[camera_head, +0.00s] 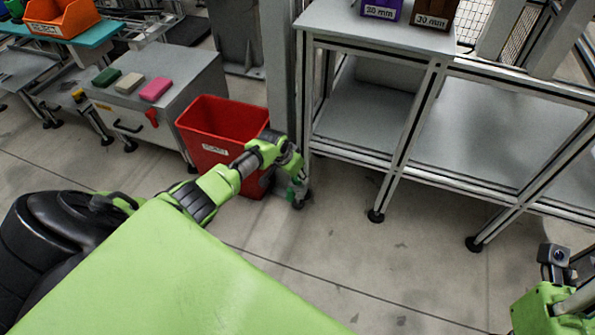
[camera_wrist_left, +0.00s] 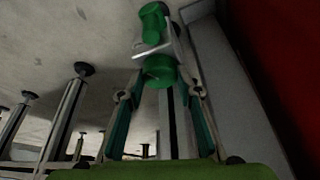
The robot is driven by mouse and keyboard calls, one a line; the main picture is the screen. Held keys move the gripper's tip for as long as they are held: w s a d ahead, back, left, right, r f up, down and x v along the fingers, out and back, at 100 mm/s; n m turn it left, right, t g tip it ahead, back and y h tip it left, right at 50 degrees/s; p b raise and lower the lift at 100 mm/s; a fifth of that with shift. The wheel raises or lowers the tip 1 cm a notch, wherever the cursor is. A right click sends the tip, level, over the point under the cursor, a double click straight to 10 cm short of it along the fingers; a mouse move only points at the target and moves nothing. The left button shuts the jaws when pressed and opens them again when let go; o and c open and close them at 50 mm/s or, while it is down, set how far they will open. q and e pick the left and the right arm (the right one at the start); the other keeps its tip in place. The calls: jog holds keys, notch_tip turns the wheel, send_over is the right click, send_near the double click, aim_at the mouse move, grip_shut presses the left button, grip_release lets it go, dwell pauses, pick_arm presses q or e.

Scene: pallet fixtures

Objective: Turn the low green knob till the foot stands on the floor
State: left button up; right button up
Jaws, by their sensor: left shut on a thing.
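A green knob (camera_head: 292,193) sits low at the base of the table's left front leg, beside a red bin. In the left wrist view the green knob (camera_wrist_left: 160,70) is between the fingertips of my left gripper (camera_wrist_left: 160,78), which is shut on it. A pale bracket and a second green cylindrical part (camera_wrist_left: 153,20) show just beyond the knob. In the head view a dark foot (camera_head: 298,204) shows at the leg's bottom. I cannot tell whether it touches the floor. My right arm shows at the lower right, but its fingers do not show.
The red bin (camera_head: 222,118) stands close to my left gripper. The table frame's other legs end in dark feet (camera_head: 376,216) on the floor. A grey cabinet (camera_head: 160,80) with coloured blocks stands at left. The floor in front of the table is clear.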

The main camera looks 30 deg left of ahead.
pick_arm(q)
jog(key=shift+a+f+m+g+h+b, duration=0.15)
jog(key=shift+m+h+b, duration=0.25)
jog(key=shift+m, duration=0.5)
jog(key=shift+d+r+m+g+h+b, duration=0.1)
jog(key=shift+m+g+h+b, duration=0.1)
jog(key=shift+m+b, duration=0.55)
jog(key=shift+m, duration=0.35)
jog(key=o, duration=1.1)
jog(key=v, duration=1.2)
jog(key=shift+a+f, duration=0.1)
jog(key=shift+a, duration=0.05)
